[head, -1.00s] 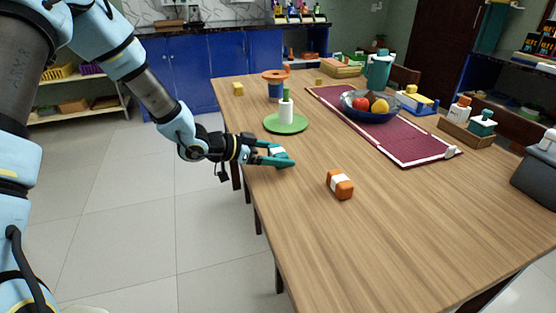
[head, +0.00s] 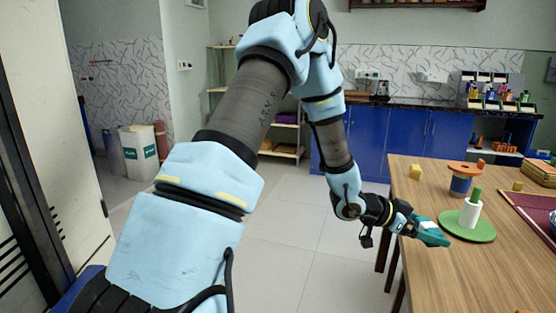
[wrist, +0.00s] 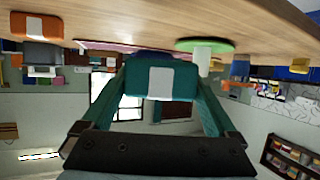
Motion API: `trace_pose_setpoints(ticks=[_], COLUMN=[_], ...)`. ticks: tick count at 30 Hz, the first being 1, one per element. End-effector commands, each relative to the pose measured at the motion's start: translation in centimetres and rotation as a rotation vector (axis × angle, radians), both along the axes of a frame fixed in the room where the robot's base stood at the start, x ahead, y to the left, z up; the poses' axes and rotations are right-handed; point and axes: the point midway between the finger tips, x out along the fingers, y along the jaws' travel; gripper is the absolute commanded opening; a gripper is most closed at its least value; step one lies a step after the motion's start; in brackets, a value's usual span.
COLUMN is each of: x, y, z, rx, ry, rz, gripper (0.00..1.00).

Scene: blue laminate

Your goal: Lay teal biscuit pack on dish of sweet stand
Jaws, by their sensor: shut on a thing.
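The teal biscuit pack (wrist: 160,83) with a white label is held between the fingers of my gripper (wrist: 160,100), which is shut on it. In the head view my gripper (head: 428,232) and the teal pack (head: 434,239) are at the table's left edge, just left of the green stand. That stand, which looks like the sweet stand, has a flat round green dish (head: 480,232) with an upright white post and green top. The dish's surface around the post looks bare. In the wrist view the green dish (wrist: 203,44) shows beyond the pack, apart from it.
A dark red runner (head: 530,212) lies to the right. An orange pack (wrist: 42,27) shows in the wrist view.

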Motion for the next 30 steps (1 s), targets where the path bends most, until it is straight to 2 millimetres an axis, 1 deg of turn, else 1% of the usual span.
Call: trace_pose_setpoints(ticks=[3, 5, 6, 8, 9, 11, 12, 14, 15, 17, 18, 20, 21, 23, 24, 27, 30], x=[3.7, 5.8, 7.3, 9.2, 10.4, 12.1, 13.1, 14.5, 15.3, 16.3, 16.9, 17.5, 17.9, 18.2, 18.3, 18.4, 18.2], y=[3.5, 5.7, 7.3, 9.9, 11.7, 14.6, 16.5, 19.6, 21.7, 24.9, 27.2, 30.5, 32.7, 35.9, 37.9, 42.2, 45.4], z=[-2.1, -3.4, -4.2, -5.4, -6.1, -7.1, -7.7, -8.5, -9.0, -9.6, -9.9, -10.2, -10.3, -10.4, -10.3, -10.0, -9.6], rx=[0.007, 0.009, 0.009, 0.010, 0.008, 0.009, 0.008, 0.008, 0.008, 0.007, 0.007, 0.007, 0.004, 0.005, 0.004, 0.002, 0.000], ry=[0.004, 0.002, 0.003, 0.002, 0.001, 0.001, -0.001, -0.001, -0.001, -0.003, -0.002, -0.003, -0.003, -0.003, -0.004, -0.004, -0.003], rz=[0.191, 0.304, 0.381, 0.493, 0.567, 0.674, 0.745, 0.846, 0.913, 1.010, 1.073, 1.164, 1.222, 1.303, 1.352, 1.454, 1.524], gripper=[0.35, 0.35, 0.35, 0.35, 0.35, 0.35, 0.35, 0.35, 0.35, 0.35, 0.35, 0.35, 0.35, 0.35, 0.35, 0.35, 0.35])
